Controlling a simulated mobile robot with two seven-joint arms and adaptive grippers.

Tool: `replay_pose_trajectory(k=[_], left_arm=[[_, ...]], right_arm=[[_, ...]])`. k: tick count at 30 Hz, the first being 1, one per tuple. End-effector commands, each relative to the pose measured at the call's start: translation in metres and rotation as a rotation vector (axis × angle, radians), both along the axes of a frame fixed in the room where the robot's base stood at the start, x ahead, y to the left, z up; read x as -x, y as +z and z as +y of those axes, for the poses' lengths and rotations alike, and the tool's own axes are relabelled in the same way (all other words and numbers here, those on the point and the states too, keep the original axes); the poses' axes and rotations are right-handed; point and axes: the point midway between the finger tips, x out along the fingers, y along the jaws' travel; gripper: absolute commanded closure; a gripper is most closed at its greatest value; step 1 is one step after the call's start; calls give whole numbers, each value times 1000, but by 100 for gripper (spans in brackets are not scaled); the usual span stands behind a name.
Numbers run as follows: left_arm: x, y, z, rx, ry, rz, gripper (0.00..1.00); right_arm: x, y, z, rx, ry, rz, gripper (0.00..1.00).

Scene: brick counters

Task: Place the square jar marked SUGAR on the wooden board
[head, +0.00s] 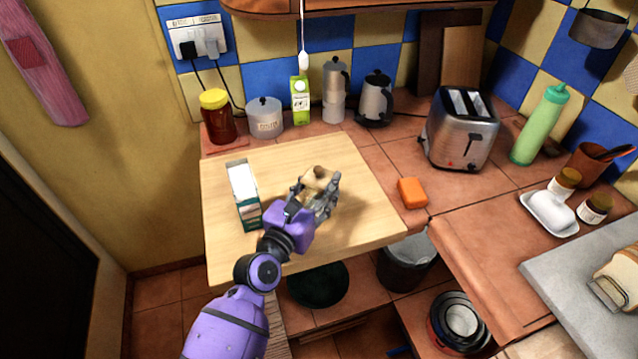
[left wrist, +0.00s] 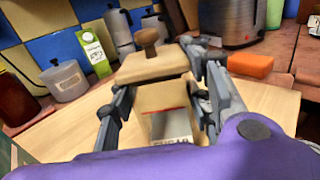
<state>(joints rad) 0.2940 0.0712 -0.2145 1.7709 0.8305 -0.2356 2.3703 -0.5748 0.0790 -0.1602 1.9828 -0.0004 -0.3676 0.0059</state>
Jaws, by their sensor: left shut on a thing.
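The square jar (left wrist: 163,98) is in my left gripper, with a wooden lid and a round brown knob on top. In the left wrist view a pale label with lettering is low on its side, cut off and not clearly readable. In the head view only its lid and knob (head: 318,170) show; my gripper hides the rest. My left gripper (head: 316,192) is shut on the jar, one finger on each side, over the light wooden board (head: 360,215). I cannot tell if the jar touches the board. My right gripper is not in view.
A green-and-white carton (head: 244,195) stands on the board's left. An orange sponge (head: 412,193) lies just right of the board. The board's right part is clear.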

Motion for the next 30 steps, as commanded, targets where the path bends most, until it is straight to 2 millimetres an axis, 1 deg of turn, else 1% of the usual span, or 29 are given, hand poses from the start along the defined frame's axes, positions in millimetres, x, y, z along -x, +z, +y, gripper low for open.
replay_pose_trajectory(k=[1,4,5,8,9,17,20,23,26,30], left_arm=[[-1,2,0,2,1,-4,100],[0,-2,0,2,1,-2,100],[0,-2,0,0,0,-1,51],[0,-1,0,1,0,-2,38],[0,-1,0,1,0,-2,36],[0,-1,0,1,1,-3,36],[-1,5,0,1,1,-5,36],[12,0,7,1,2,0,36],[29,0,15,0,2,1,36],[58,-1,30,0,2,2,36]], right_arm=[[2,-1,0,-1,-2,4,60],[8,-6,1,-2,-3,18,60],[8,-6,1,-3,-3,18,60],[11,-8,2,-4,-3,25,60],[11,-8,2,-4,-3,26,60],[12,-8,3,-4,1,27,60],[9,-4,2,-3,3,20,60],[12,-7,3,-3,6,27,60],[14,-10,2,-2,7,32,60],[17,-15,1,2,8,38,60]])
